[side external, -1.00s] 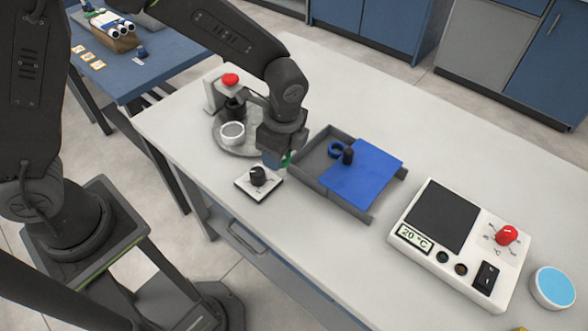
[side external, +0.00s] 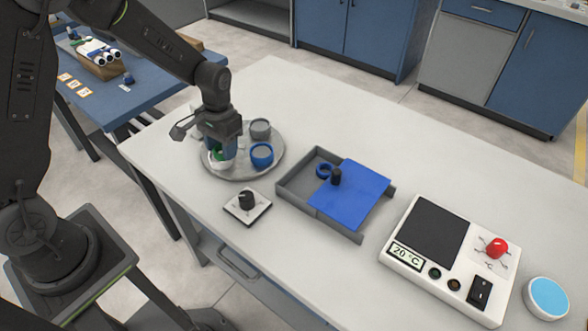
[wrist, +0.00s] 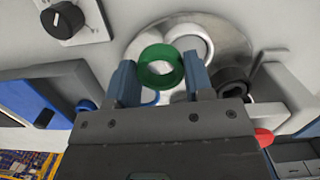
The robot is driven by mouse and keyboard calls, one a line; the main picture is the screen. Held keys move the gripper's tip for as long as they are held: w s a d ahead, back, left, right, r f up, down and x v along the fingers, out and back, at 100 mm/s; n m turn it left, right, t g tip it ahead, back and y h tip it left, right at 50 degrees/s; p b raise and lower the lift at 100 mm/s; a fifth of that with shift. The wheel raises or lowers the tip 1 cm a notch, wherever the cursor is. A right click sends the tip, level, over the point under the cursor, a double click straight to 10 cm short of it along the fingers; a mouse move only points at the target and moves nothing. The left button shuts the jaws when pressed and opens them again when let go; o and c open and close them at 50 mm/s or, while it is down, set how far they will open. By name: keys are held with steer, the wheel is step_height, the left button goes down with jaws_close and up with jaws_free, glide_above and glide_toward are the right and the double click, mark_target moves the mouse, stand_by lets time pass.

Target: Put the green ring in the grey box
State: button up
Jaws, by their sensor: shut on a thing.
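My gripper (side external: 219,156) is shut on the green ring (wrist: 161,66), which sits between its two fingers in the wrist view. In the side view the ring (side external: 217,155) is partly hidden by the fingers and shows over the round metal tray, against a white cup (side external: 226,164). I cannot tell whether ring and cup touch. The grey box (side external: 297,187) stands right of the tray, its left part open and its right part covered by a blue lid (side external: 350,195) with a black knob. A blue ring (side external: 323,170) lies inside the open part.
The round tray (side external: 238,177) also bears a blue cup (side external: 262,155) and a grey cup (side external: 260,128); a dark cup (wrist: 232,82) shows in the wrist view. A hotplate (side external: 440,250) stands right.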

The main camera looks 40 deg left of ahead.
steer(key=w+d+r+n+t+h, duration=0.1)
steer(key=w+d+r+n, duration=0.5)
steer(key=n, duration=1.2)
glide_above(308, 194)
steer(key=f, duration=0.7)
steer(key=shift+a+f, duration=0.15)
steer(key=shift+a, duration=0.1)
steer(key=shift+f, duration=2)
steer(key=shift+f, duration=0.4)
steer(key=shift+f, duration=0.2)
steer(key=o, duration=0.7)
